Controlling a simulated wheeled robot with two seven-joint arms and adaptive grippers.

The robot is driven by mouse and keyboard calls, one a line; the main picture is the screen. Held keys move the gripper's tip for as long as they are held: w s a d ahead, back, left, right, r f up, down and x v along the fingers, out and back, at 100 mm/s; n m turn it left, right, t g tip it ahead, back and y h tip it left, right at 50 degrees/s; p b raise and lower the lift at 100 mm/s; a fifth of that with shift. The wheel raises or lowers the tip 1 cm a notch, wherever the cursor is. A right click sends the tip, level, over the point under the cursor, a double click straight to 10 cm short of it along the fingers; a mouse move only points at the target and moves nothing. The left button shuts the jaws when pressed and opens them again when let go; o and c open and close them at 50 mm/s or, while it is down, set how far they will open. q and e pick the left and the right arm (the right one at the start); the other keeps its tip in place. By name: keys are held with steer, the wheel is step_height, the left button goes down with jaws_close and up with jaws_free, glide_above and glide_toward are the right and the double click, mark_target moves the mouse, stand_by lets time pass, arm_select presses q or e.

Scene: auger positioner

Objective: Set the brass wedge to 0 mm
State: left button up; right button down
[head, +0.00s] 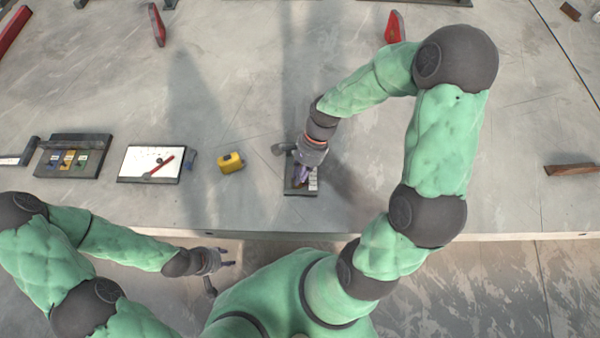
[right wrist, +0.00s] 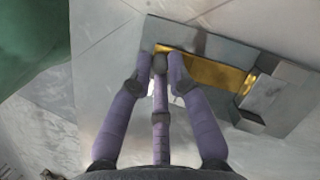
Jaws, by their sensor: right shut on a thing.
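The brass wedge (right wrist: 215,72) shows in the right wrist view as a gold strip in a dark grey positioner frame (right wrist: 228,50). My right gripper (right wrist: 160,62) is shut at the left end of the brass strip, with its fingertips around a small dark knob-like part. The fingers hide part of that end. In the head view the positioner (head: 313,180) lies near the table's front edge, mostly covered by my right gripper (head: 301,176). The scale reading cannot be made out. My left gripper (head: 226,257) is open and empty, in front of the table edge.
Red pieces (head: 396,27) lie at the back. The table right of my right arm is mostly clear.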

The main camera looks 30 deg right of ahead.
steer(key=shift+s+a+r+p, duration=0.1)
steer(key=shift+s+a+p, duration=0.4)
steer(key=shift+s+p, duration=0.3)
steer(key=shift+s, duration=0.1)
steer(key=c, duration=1.2)
jaws_free()
steer(key=shift+a, duration=0.1)
steer(key=shift+d+r, duration=0.25)
steer(key=shift+r, duration=0.05)
steer(key=v, duration=1.1)
